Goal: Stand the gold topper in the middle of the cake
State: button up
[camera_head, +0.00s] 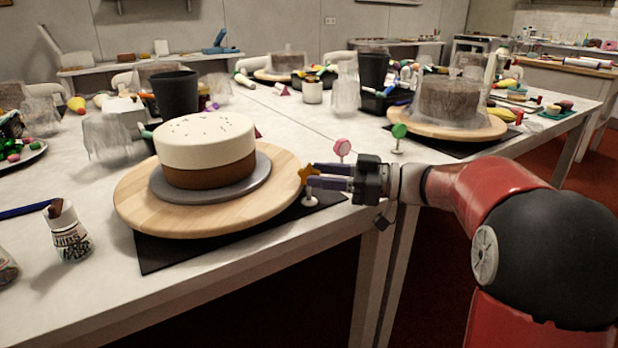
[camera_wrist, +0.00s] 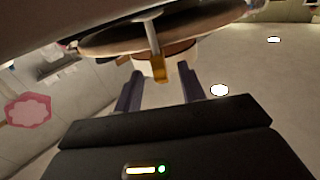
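The gold topper (camera_head: 307,174) is star-shaped and stands upright on a pale stem with a round white foot (camera_head: 310,201), by the right edge of the turntable. My gripper (camera_head: 312,174) reaches in from the right with its fingers level and apart at the star. In the wrist view, which looks upside down, the gold topper (camera_wrist: 160,69) shows between the open fingers (camera_wrist: 160,80), with gaps on both sides. The cake (camera_head: 206,148), brown below and cream above with dark flecks on top, sits on a grey board (camera_head: 260,178) on the wooden turntable (camera_head: 285,196). Its top holds no topper.
A pink topper (camera_head: 342,148) stands just behind my gripper, and a green one (camera_head: 399,131) farther right. A black mat (camera_head: 160,253) lies under the turntable near the table edge. A jar (camera_head: 68,232) stands at left. A black container (camera_head: 176,94) stands behind the cake.

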jog(key=shift+w+a, duration=0.25)
jog(key=shift+a, duration=0.95)
grip_shut()
jog(key=shift+r, duration=0.15)
